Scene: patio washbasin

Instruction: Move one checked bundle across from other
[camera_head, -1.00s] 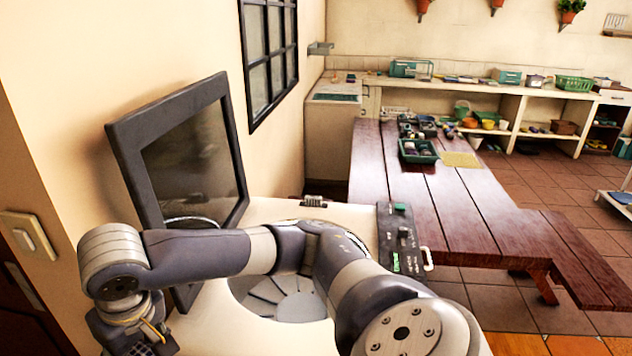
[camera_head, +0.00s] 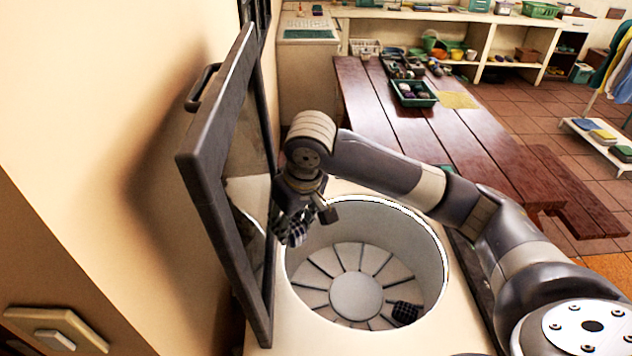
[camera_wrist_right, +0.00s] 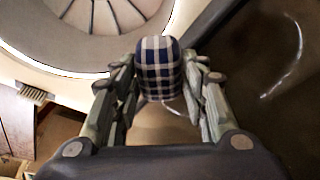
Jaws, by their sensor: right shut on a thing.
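My right gripper (camera_head: 302,212) is at the left rim of the round drum (camera_head: 432,235), beside the raised lid. It is shut on a dark blue and white checked bundle (camera_head: 293,232). In the right wrist view the gripper's fingers (camera_wrist_right: 160,85) press on both sides of that checked bundle (camera_wrist_right: 158,62), and the drum (camera_wrist_right: 70,45) lies at the upper left. Another dark checked bundle (camera_head: 406,312) lies on the drum's ribbed floor, at the near right. My left gripper is out of view.
The dark-framed lid (camera_head: 225,165) stands open along the left side of the drum, close to my gripper. A wooden table (camera_head: 470,155) with a green tray (camera_head: 413,94) stands behind. The rest of the drum floor is clear.

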